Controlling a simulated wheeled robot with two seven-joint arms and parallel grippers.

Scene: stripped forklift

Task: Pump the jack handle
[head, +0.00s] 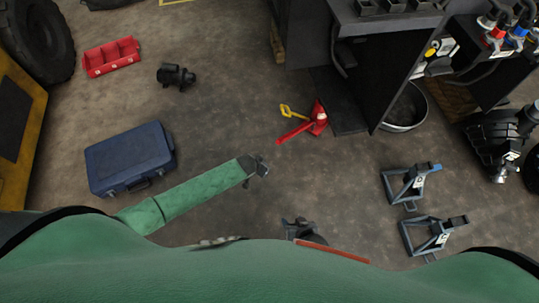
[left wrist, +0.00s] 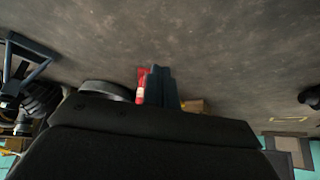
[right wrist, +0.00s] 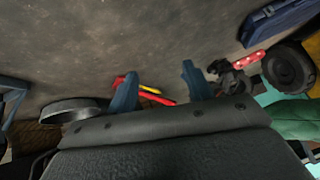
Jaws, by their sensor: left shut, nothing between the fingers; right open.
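A red jack (head: 317,118) stands on the floor in the middle of the head view. A long red bar (head: 292,133) reaches down-left from it, and a yellow piece with a looped end (head: 287,110) sticks out to its left. My left gripper (head: 262,166) is shut and empty, apart from the jack at its lower left. In the left wrist view the shut fingers (left wrist: 160,86) partly cover the jack (left wrist: 141,86). My right gripper (head: 300,228) is open and empty, below the jack. In the right wrist view the jack (right wrist: 117,82) is partly behind one finger, with yellow (right wrist: 151,89) beside it.
A blue case (head: 130,157), a black motor-like part (head: 176,75) and a red tray (head: 111,57) lie on the left. Blue-grey stands (head: 405,184) are at right. A round pan (head: 405,108) and the dark forklift body (head: 385,55) are beyond the jack. Floor around the jack's left is clear.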

